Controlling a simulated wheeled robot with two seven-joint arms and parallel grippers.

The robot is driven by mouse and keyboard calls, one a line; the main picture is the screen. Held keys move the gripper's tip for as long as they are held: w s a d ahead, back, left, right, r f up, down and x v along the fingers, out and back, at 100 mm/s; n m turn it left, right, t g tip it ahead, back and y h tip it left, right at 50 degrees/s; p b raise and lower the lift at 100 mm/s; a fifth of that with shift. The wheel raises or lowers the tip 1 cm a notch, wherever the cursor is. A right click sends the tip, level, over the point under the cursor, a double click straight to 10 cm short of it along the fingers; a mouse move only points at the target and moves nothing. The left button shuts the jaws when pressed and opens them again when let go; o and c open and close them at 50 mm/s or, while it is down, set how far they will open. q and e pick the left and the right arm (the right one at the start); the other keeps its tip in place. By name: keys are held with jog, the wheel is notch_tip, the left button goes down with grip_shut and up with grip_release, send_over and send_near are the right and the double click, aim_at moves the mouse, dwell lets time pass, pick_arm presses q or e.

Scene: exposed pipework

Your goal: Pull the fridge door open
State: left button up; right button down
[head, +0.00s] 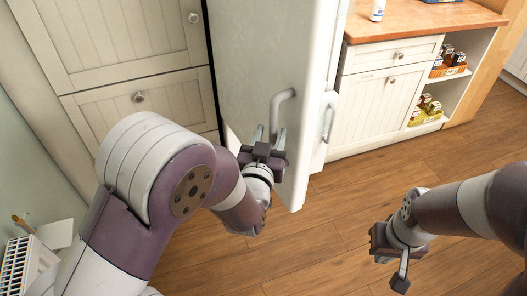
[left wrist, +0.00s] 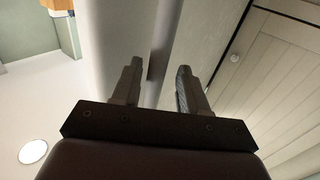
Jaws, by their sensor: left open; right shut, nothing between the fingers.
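The fridge (head: 245,60) is a tall pale grey-green and white unit in the middle of the head view. A curved grey handle (head: 283,97) stands on its front, and a second similar handle (head: 329,114) shows on the narrow white part to the right. My left gripper (head: 268,138) is open at the lower end of the first handle. In the left wrist view, a grey upright bar (left wrist: 161,45) shows between its fingers; whether they touch it cannot be told. My right gripper (head: 399,276) is shut and empty, low over the floor at the right.
Cream cabinets (head: 130,50) stand left of the fridge. A wooden-topped white counter (head: 375,105) with open shelves holding jars stands to the right. The wooden floor (head: 330,220) is clear between my arms. A white rack (head: 20,262) is at the lower left.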

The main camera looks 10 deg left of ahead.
pick_arm(q)
jog(key=s, duration=1.1)
jog(key=shift+a, duration=0.45)
jog(key=s+d+f+m+g+h, duration=0.1)
jog(key=s+d+f+g, duration=0.1)
jog(key=f+g, duration=0.25)
jog(key=s+d+f+m+g+h, duration=0.1)
jog(key=s+d+f+g, duration=0.1)
jog(key=f+g, duration=0.3)
jog(key=s+a+f+g+y, duration=0.2)
jog(key=s+a+f+g, duration=0.2)
jog(key=s+g, duration=0.15)
jog(key=w+a+r+n+g+y, duration=0.1)
jog(key=w+a+r+n+g, duration=0.15)
jog(key=a, duration=0.65)
notch_tip(320, 180, up, 13)
jog(key=p, duration=1.2)
jog(key=shift+s+r+t+p, duration=0.15)
jog(key=shift+s+t+p, duration=0.1)
jog(key=shift+t+p, duration=0.2)
